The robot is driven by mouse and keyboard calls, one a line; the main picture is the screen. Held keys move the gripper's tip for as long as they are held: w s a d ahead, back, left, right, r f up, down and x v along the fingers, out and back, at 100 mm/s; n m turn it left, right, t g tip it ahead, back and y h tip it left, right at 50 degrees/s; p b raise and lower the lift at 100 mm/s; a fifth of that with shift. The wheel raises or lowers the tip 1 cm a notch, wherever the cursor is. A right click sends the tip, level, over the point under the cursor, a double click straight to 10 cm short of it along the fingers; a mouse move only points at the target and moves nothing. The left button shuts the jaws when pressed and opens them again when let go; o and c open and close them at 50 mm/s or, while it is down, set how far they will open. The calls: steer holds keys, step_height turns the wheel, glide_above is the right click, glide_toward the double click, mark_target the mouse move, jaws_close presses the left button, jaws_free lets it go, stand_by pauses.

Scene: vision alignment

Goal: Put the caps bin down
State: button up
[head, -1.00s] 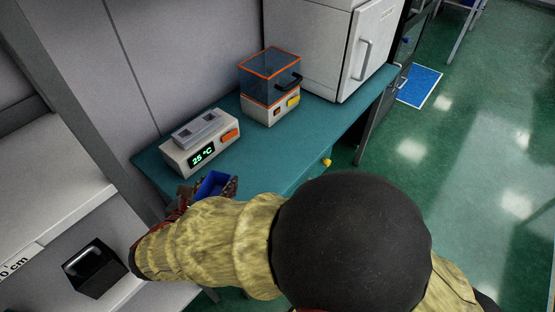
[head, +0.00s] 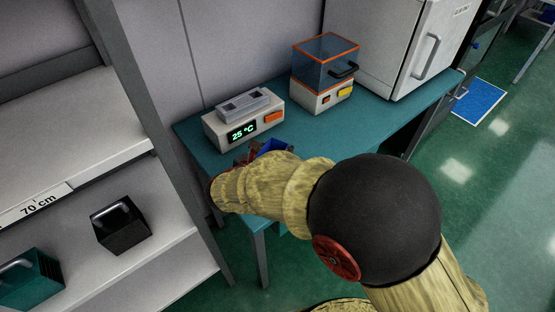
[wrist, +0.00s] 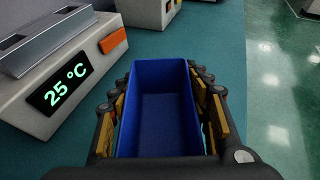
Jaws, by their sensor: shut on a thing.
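The caps bin is a blue open-topped box (wrist: 160,128), seen from above in the wrist view and looking empty. My gripper (wrist: 162,112) is shut on it, with one finger against each long side wall. In the head view only a little of the blue bin (head: 276,146) shows past my arm, at the front of the teal bench top (head: 200,135). My gripper (head: 262,153) is mostly hidden behind my wrist there. I cannot tell whether the bin touches the bench.
A white heater block reading 25 °C (head: 243,118) stands left of the bin. A device with an orange-edged clear lid (head: 324,72) and a white cabinet (head: 385,45) stand behind. A shelf rack at left holds a black bin (head: 121,228) and a green bin (head: 32,280).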

steer(key=shift+w+d+f, duration=0.2)
steer(key=shift+f, duration=0.15)
steer(key=shift+w+f+b, duration=0.15)
steer(key=shift+f+b, duration=1)
steer(key=shift+f, duration=0.45)
steer(key=shift+f, duration=0.2)
steer(key=o, duration=1.1)
steer(key=shift+o, duration=0.2)
steer(key=shift+r, duration=0.15)
